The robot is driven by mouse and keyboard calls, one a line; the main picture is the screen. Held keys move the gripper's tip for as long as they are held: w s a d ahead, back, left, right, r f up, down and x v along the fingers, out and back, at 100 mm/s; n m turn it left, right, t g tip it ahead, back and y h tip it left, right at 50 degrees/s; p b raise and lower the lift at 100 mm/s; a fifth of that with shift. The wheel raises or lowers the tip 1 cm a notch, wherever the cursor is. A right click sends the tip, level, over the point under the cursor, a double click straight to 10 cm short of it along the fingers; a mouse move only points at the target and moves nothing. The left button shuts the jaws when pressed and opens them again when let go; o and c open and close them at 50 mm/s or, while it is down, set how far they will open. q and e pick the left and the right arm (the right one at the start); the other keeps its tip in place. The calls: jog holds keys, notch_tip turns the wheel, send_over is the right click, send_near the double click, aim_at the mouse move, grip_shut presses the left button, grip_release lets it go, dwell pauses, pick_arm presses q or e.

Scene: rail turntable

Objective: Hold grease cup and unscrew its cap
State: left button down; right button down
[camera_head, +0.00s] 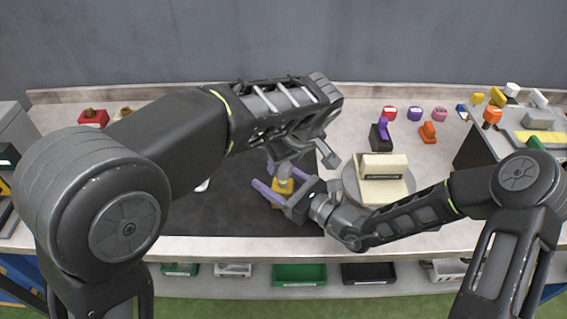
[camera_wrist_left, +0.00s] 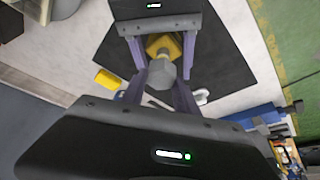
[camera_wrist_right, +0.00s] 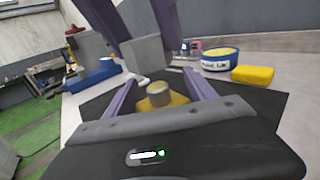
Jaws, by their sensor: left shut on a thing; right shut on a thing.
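The grease cup has a yellow body (camera_head: 283,187) with a pale round neck (camera_wrist_right: 159,92) on top. My right gripper (camera_head: 268,198) is shut on the yellow body, low over the dark mat, with its fingers on both sides of it. The grey hexagonal cap (camera_wrist_left: 160,75) is between the purple fingers of my left gripper (camera_wrist_left: 160,82), which is shut on it from above. In the right wrist view the cap (camera_wrist_right: 145,54) hangs above the neck with a visible gap, apart from the cup. In the head view my left arm partly hides the cap.
A round turntable (camera_head: 349,185) bearing a beige block (camera_head: 383,181) stands to the right of the mat. A blue-and-white tub (camera_wrist_right: 220,61) and a yellow block (camera_wrist_right: 252,74) show beyond the cup. Small coloured parts and an orange clamp (camera_head: 428,132) sit at the back right.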

pick_arm(q)
jog(key=shift+r, duration=2.05)
pick_arm(e)
jog(key=shift+c, duration=1.1)
grip_release()
jog(key=shift+s+d, duration=0.1)
jog(key=v, duration=1.1)
jog(key=shift+s+d, duration=0.25)
jog(key=shift+d, duration=0.05)
